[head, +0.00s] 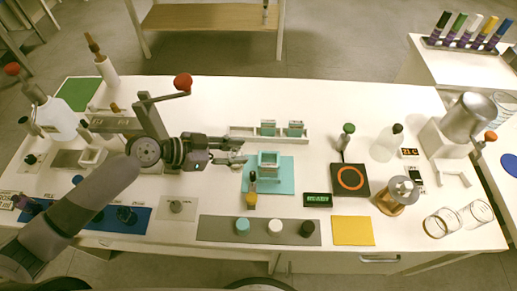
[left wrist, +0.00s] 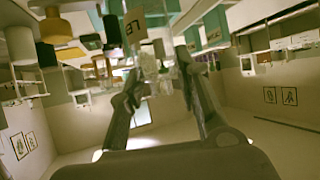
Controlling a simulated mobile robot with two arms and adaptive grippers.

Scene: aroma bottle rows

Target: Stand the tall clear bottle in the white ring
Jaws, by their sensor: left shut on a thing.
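My left gripper (head: 238,152) reaches in from the left, low over the table just above the teal mat (head: 285,181). Its fingers are shut on a small clear thing, which looks like the tall clear bottle. The bottle is faint in the head view; in the left wrist view a pale see-through body (left wrist: 150,66) shows between the fingertips (left wrist: 155,78). A white round piece (head: 275,226), perhaps the white ring, sits on the grey strip (head: 215,230) between a teal one (head: 242,225) and a black one (head: 307,229). My right gripper is not in view.
A teal open holder (head: 268,160) stands on the teal mat, with a small amber bottle (head: 251,198) in front. A white rack (head: 240,131) is behind. A black pad with an orange ring (head: 350,180) and a yellow mat (head: 353,231) lie to the right.

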